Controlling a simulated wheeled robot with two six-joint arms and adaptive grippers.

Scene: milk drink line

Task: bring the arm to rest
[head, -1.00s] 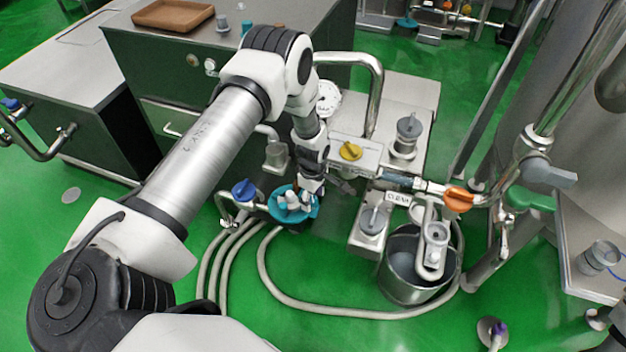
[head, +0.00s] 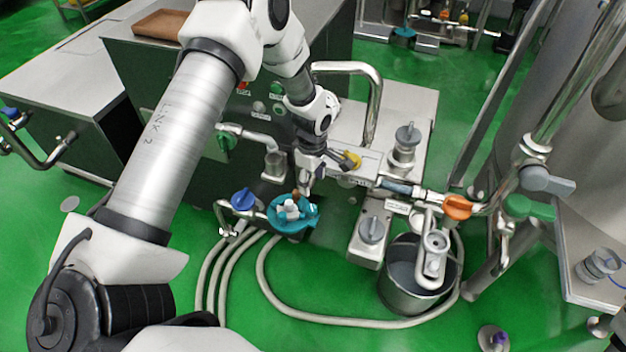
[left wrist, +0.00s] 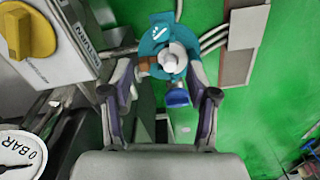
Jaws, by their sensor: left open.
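My left arm comes in from the left in the head view and bends down over the equipment. My left gripper (head: 328,172) hangs just behind the teal round fitting (head: 291,214), close to the yellow knob (head: 347,160). In the left wrist view the left gripper (left wrist: 160,88) has its two fingers apart with nothing held between them. The teal fitting with its white centre (left wrist: 172,60) shows beyond the fingertips there, and I cannot judge the gap to it. My right gripper is not in view.
A blue valve (head: 244,198) sits left of the teal fitting. A steel bucket (head: 412,285) and an orange valve (head: 457,207) stand to the right. Hoses (head: 300,311) loop over the green floor. A pressure gauge (left wrist: 20,158) is close in the left wrist view.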

